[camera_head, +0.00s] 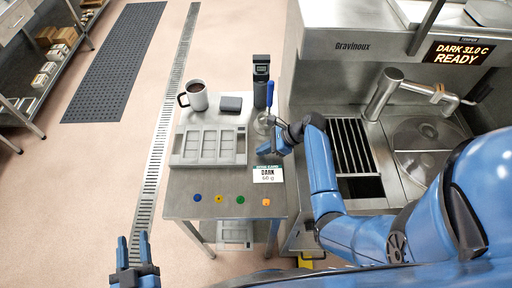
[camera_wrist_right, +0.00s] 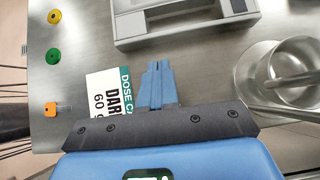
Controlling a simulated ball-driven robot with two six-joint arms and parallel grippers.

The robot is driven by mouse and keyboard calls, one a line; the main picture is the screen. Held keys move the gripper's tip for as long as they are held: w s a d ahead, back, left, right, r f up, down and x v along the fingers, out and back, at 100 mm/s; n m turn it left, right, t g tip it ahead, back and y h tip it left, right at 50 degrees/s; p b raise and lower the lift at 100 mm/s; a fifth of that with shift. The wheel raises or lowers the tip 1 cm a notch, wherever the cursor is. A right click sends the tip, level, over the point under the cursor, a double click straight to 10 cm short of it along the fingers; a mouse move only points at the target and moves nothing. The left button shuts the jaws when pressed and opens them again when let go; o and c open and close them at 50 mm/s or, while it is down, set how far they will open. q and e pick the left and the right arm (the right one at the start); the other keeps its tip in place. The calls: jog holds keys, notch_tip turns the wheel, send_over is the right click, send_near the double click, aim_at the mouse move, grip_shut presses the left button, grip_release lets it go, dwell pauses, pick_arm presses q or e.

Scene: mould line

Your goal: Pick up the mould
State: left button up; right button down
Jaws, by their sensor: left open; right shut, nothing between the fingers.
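The grey mould (camera_head: 208,146) with several rectangular cavities lies flat on the steel table. Its near edge and a corner show at the top of the right wrist view (camera_wrist_right: 215,33). My right gripper (camera_head: 266,148) is just right of the mould in the head view, apart from it. In the right wrist view its fingers (camera_wrist_right: 158,68) are together and empty, in front of the dose card. My left gripper (camera_head: 133,244) is open and empty, over the floor left of the table and far from the mould.
A dose card (camera_head: 268,174) reads "DARK 60 g". A steel pot (camera_wrist_right: 290,72) stands beside the mould. Coloured buttons (camera_head: 218,198) line the front. A steel machine (camera_head: 350,60) stands right.

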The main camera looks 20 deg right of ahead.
aim_at(247, 152)
jog(key=shift+w+a+r+p, duration=0.1)
jog(key=shift+a+p, duration=0.05)
jog(key=shift+a, duration=0.5)
jog(key=shift+w+a+r+p, duration=0.1)
jog(key=shift+a+p, duration=0.05)
jog(key=shift+a, duration=0.45)
jog(key=shift+w+f, duration=0.1)
jog(key=shift+w, duration=0.05)
jog(key=shift+w+a+r+p, duration=0.15)
jog(key=shift+a+p, duration=0.25)
jog(key=shift+a, duration=0.2)
jog(key=shift+w+a+r+p, duration=0.1)
jog(key=shift+a+p, duration=0.25)
jog(key=shift+a, duration=0.2)
jog(key=shift+w+a+f, duration=0.1)
jog(key=shift+a+f, duration=0.05)
jog(key=shift+a, duration=0.15)
jog(key=shift+f, duration=0.1)
jog(key=shift+d, duration=0.15)
